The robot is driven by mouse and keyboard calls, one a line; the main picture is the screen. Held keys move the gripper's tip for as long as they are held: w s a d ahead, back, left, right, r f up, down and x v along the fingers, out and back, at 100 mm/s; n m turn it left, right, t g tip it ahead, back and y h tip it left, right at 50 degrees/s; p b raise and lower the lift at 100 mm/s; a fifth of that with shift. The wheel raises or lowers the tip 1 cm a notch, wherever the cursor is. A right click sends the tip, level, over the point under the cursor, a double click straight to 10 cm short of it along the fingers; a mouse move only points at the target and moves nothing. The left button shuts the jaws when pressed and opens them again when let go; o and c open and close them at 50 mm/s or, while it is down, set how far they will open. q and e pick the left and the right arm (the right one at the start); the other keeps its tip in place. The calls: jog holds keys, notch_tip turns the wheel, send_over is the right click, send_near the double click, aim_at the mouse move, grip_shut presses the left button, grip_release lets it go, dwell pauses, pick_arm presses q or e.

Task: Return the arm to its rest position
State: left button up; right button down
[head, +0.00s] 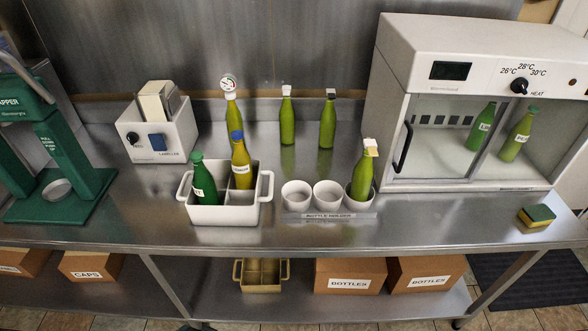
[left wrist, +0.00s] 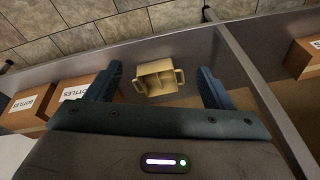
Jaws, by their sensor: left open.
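My left gripper (left wrist: 155,85) shows in the left wrist view, open, with its two dark fingers apart and nothing between them. Beyond the fingers, a beige divided carrier (left wrist: 157,78) sits on the lower shelf (left wrist: 195,48). The gripper appears apart from it. Neither arm shows in the head view, and my right gripper is in no view. On the counter (head: 300,235), a white divided carrier (head: 230,212) holds a dark green bottle (head: 204,185) and a yellow-green bottle with a blue cap (head: 242,165).
A bottle holder (head: 328,197) has three cups, the right one with a green bottle (head: 361,178). A green capper (head: 70,160), a labeller (head: 158,130), an incubator (head: 470,110) and a sponge (head: 537,215) stand around. Boxes (head: 350,276) fill part of the lower shelf. The counter's front strip is clear.

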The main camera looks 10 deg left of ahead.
pick_arm(q)
jog(key=s+a+f, duration=0.1)
jog(key=s+f, duration=0.2)
jog(key=f, duration=0.6)
jog(key=s+a+f, duration=0.1)
jog(key=s+f, duration=0.2)
jog(key=f, duration=0.6)
jog(key=s+f+g, duration=0.1)
jog(key=s+f, duration=1.1)
jog(key=s, duration=0.2)
jog(key=shift+s+a+f+g+b, duration=0.15)
jog(key=shift+f+g+b, duration=0.15)
jog(key=shift+f+b, duration=0.15)
